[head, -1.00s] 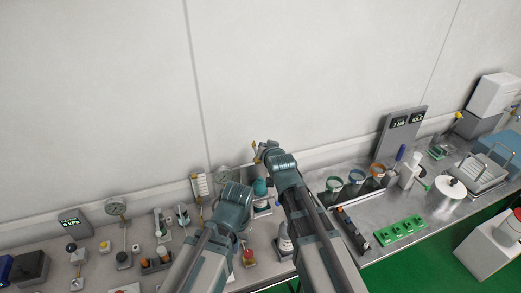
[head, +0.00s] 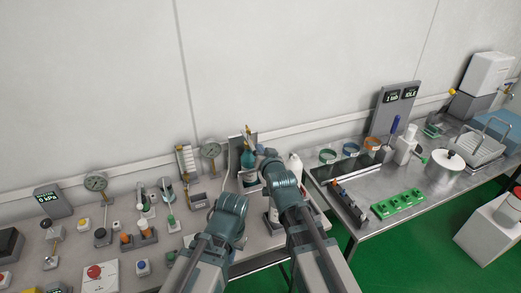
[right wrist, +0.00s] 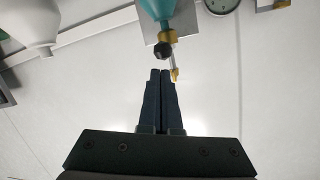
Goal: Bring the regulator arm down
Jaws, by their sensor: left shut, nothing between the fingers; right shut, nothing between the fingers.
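A teal bottle-shaped body (head: 249,160) stands against a grey back plate at the back of the bench. The right wrist view shows it at the top (right wrist: 154,8), with a yellow collar and a black knob (right wrist: 162,50). A thin arm with a yellow tip (right wrist: 175,75), which looks like the regulator arm, extends beside the knob; it also shows in the head view (head: 246,130). My right gripper (right wrist: 160,72) is shut and empty, its fingertips close beside that tip; contact cannot be told. My left gripper (head: 228,207) is shut and empty, lower and left, its fingers mostly hidden.
A white bottle (head: 295,164) stands right of the teal body. Several testers with levers and buttons crowd the left bench. The wall behind is bare.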

